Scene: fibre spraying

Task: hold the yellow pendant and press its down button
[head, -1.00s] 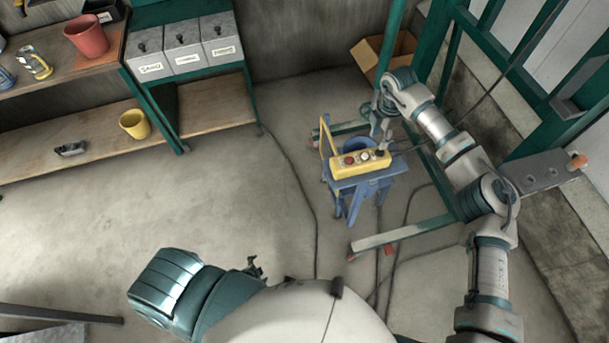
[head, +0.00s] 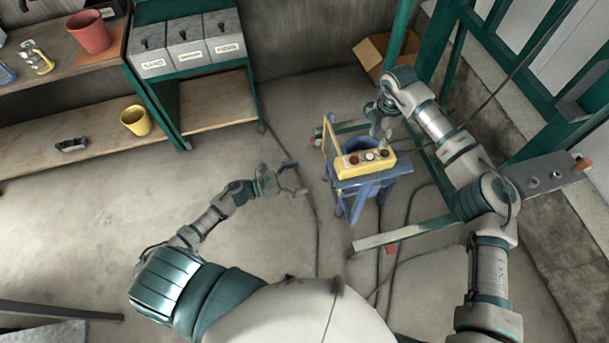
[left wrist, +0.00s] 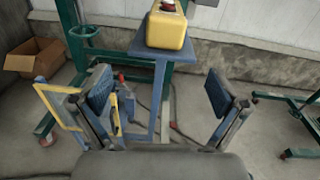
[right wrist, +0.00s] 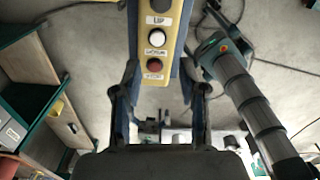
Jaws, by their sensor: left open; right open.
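The yellow pendant (head: 349,171) lies on a blue stand (head: 373,185), its buttons facing up. The right wrist view shows the pendant (right wrist: 172,35) with a black button labelled UP, a white button and a red button; the smaller labels are hard to read. My right gripper (head: 380,132) is open just above the pendant's far side; its fingers (right wrist: 160,88) are either side of the pendant's near end, and contact cannot be told. My left gripper (head: 294,180) is open and empty, left of the stand. The left wrist view shows the pendant (left wrist: 167,32) ahead, beyond its fingers (left wrist: 158,92).
A green frame (head: 450,60) stands behind and right of the stand, with a cardboard box (head: 372,58) behind. Cables (head: 310,205) run across the floor. Shelves with a yellow pot (head: 136,121) and grey boxes (head: 187,50) are at the left.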

